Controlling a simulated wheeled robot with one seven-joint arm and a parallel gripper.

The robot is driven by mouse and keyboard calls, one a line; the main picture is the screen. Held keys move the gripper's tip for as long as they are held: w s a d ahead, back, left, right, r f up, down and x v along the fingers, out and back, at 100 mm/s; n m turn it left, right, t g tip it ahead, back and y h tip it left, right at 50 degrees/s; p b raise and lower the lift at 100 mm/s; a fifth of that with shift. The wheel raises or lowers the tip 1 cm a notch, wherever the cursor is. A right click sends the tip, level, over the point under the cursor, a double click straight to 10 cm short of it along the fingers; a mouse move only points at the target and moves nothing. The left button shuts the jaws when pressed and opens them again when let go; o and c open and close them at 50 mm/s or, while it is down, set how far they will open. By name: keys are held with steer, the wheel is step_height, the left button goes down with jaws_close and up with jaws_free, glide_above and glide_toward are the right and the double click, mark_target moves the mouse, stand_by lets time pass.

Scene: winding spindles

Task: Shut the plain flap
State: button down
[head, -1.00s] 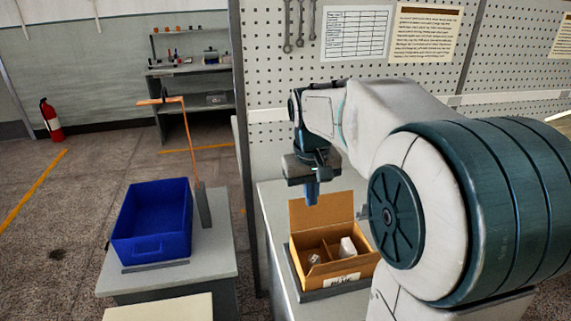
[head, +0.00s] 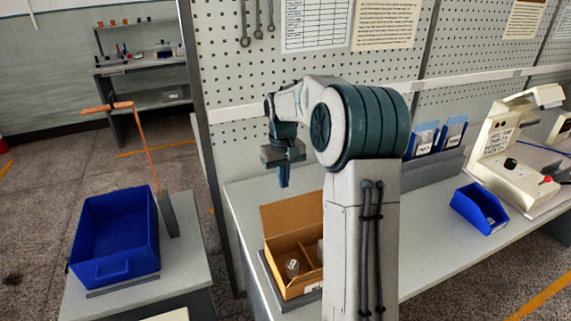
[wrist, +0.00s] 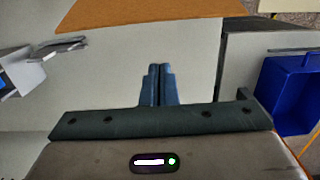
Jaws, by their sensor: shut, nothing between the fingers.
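An open cardboard box (head: 279,272) stands on the bench in the head view. Its plain brown flap (head: 291,214) is raised at the back. A white label shows low on the box's front, partly hidden by my arm. Dividers and a small clear item (head: 292,267) show inside; my arm hides the box's right part. My gripper (head: 283,183) points down, shut and empty, near the flap's top edge in the picture; I cannot tell the gap in depth. In the wrist view my shut fingers (wrist: 159,85) are over a pale surface, with a brown cardboard panel (wrist: 150,13) beyond them.
Blue card holders (head: 437,138), a small blue bin (head: 480,208) and a cream machine (head: 510,150) are on the bench at right. A pegboard wall (head: 300,80) rises behind the bench.

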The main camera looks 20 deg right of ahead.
mark_target(296, 213)
steer(key=shift+s+d+f+p, duration=0.1)
steer(key=shift+s+f+p, duration=0.15)
steer(key=shift+s, duration=0.4)
steer(key=shift+s+a+f+p, duration=0.1)
steer(key=shift+s+f+p, duration=0.15)
steer(key=shift+s, duration=0.4)
steer(key=shift+s+d+f+p, duration=0.1)
steer(key=shift+s+f+p, duration=0.15)
steer(key=shift+s, duration=0.4)
steer(key=shift+d+b, duration=0.15)
steer(key=shift+b, duration=0.15)
